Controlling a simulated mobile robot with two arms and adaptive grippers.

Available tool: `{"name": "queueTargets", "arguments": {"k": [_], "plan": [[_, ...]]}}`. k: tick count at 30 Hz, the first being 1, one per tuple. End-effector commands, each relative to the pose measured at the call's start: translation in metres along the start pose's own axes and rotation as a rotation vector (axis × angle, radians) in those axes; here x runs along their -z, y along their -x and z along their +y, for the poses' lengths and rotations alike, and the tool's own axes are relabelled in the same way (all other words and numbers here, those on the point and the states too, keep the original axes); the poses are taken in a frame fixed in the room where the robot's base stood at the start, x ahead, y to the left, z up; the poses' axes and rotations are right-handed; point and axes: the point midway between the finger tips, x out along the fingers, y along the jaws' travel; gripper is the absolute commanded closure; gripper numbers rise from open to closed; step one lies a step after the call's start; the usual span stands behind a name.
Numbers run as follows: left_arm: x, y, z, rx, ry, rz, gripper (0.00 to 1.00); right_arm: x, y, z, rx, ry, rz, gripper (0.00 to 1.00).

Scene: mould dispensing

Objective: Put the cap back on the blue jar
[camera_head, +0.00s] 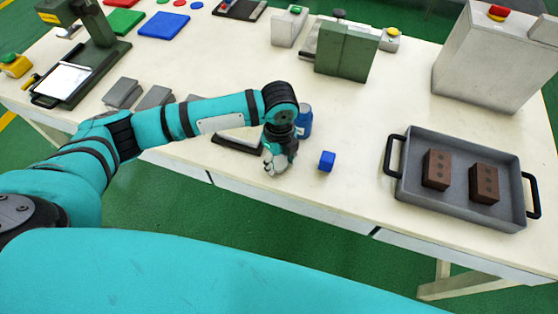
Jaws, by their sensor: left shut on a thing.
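The blue jar (305,121) stands on the table just behind and to the right of my left gripper, which hides part of it. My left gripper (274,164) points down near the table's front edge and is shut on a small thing. That thing is too small and too hidden to make out. I cannot pick out the cap for certain. My right gripper is not in view.
A blue cube (327,161) lies just right of my left gripper. A grey tray (460,212) with two brown bricks (436,170) stands on the right. A green block-like device (345,55) stands behind. A dark flat holder (240,141) lies partly under my left arm.

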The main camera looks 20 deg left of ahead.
Motion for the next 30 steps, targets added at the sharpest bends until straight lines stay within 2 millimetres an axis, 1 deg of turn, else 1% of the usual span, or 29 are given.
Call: {"name": "queueTargets", "arguments": {"k": [6, 11, 18, 21, 25, 30], "plan": [[0.000, 0.027, -0.001, 0.005, -0.001, -0.001, 0.62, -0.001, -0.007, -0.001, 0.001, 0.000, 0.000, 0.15], [-0.001, 0.028, 0.036, -0.001, -0.001, -0.001, 0.62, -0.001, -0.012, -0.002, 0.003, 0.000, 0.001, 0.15], [0.000, 0.034, 0.102, -0.001, 0.000, -0.001, 0.62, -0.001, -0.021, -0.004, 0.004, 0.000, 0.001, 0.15], [0.001, 0.036, 0.124, -0.001, 0.001, -0.001, 0.62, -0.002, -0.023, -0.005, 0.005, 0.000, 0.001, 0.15], [0.001, 0.039, 0.145, 0.000, 0.001, -0.001, 0.62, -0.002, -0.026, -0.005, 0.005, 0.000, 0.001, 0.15], [0.002, 0.041, 0.158, 0.000, 0.002, -0.001, 0.62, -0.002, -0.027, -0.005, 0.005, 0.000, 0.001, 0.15]]}}
